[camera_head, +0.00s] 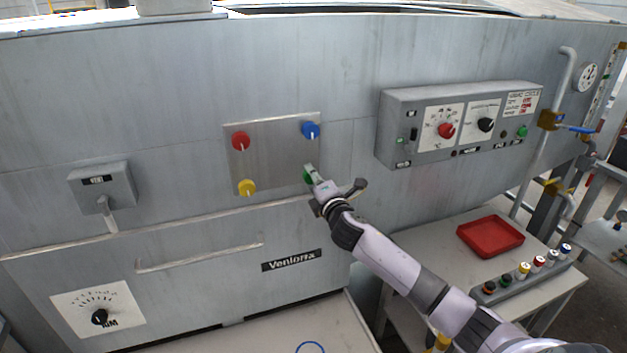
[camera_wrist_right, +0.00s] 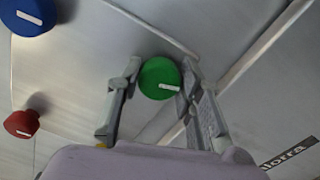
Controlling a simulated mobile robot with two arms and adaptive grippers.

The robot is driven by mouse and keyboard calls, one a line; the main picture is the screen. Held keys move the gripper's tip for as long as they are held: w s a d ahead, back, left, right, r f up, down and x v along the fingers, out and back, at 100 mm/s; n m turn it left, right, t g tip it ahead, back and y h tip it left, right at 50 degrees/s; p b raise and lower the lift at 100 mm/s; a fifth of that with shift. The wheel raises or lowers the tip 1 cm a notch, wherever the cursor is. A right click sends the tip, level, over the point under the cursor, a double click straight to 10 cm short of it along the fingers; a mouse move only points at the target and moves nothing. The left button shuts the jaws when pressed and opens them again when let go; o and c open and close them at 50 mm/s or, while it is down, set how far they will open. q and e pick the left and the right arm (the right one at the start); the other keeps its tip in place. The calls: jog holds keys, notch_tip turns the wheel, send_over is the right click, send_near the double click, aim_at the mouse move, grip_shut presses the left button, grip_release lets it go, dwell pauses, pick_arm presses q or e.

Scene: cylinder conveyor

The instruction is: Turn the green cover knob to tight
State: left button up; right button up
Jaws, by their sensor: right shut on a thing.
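The green cover knob (camera_head: 307,177) is at the lower right corner of a square metal cover plate (camera_head: 275,155) on the grey machine wall. My right gripper (camera_head: 312,176) reaches it from the lower right and hides part of it. In the right wrist view the round green knob (camera_wrist_right: 157,72) sits between the two fingers of my right gripper (camera_wrist_right: 160,75), which is shut on it. A white mark on the knob points toward the right finger. My left gripper is not in view.
Other cover knobs are red (camera_head: 240,140), blue (camera_head: 310,130) and yellow (camera_head: 247,187), one at each other corner. A control box (camera_head: 395,125) juts out on the right. Below it, a table (camera_head: 425,240) holds a red tray (camera_head: 490,254) and a button strip.

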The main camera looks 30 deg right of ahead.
jog(key=shift+m, duration=0.8)
jog(key=o, duration=1.2)
jog(key=shift+c, duration=0.2)
jog(key=v, duration=1.2)
